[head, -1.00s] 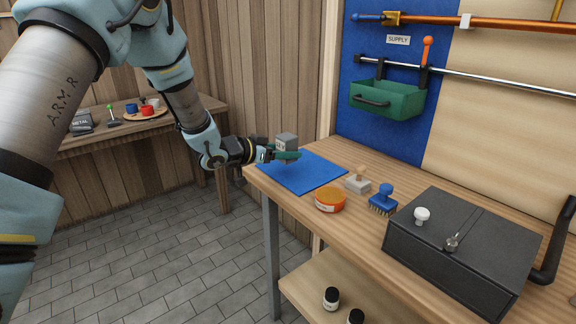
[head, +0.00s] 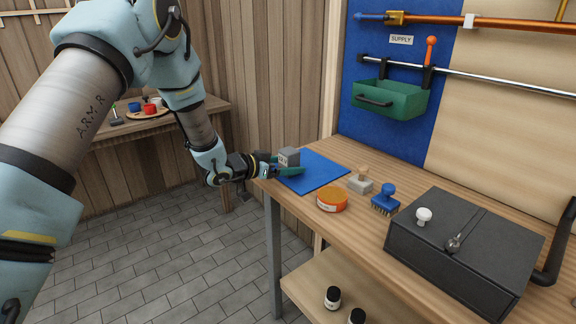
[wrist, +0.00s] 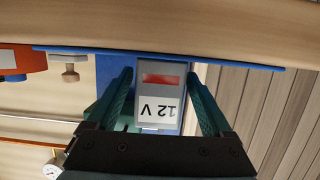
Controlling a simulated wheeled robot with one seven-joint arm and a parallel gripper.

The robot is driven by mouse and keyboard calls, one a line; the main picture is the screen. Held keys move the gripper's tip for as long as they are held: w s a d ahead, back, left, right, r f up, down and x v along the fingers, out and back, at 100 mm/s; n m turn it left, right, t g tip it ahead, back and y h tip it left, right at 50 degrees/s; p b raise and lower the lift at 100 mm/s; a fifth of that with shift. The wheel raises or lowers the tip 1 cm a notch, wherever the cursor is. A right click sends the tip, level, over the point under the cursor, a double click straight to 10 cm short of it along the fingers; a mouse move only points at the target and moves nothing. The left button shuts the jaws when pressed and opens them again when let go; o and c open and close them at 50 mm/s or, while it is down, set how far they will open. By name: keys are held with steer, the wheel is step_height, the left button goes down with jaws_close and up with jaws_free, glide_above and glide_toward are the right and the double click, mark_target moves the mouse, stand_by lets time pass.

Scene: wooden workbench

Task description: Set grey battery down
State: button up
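The grey battery (head: 288,157) is a small block at the left end of the blue mat (head: 325,171) on the workbench. In the wrist view the battery (wrist: 161,82) shows a red patch and an upside-down "12 V" label, and its far end meets the blue mat (wrist: 225,62), seen nearly edge-on. My gripper (head: 283,166) reaches in from the left at mat height. Its teal fingers (wrist: 161,90) stand on either side of the battery, with narrow gaps between. The battery appears to rest on the mat, though its base is partly hidden by the near finger.
An orange tin (head: 332,199), a stamp with a wooden knob (head: 361,184) and a blue brush (head: 385,199) stand right of the mat. A black case (head: 465,250) fills the bench front. A green bin (head: 390,100) hangs on the wall rail. The mat's right part is clear.

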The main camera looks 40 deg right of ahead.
steer(key=shift+o, duration=0.4)
steer(key=shift+r, duration=0.15)
steer(key=s+b+v, duration=0.1)
steer(key=v, duration=1.1)
steer(key=w+a+n+t+y, duration=0.4)
steer(key=w+a+t, duration=0.2)
steer(key=w+a, duration=0.5)
steer(key=w+a+n+t+y, duration=0.25)
steer(key=a+n+y, duration=0.35)
steer(key=a, duration=1)
steer(key=s+a+n+g+y, duration=0.4)
steer(key=s+a+n+g, duration=0.2)
steer(key=s+a, duration=0.9)
steer(key=a+n, duration=0.1)
steer(key=a, duration=0.2)
steer(key=shift+s+r, duration=0.15)
steer(key=shift+r, duration=0.25)
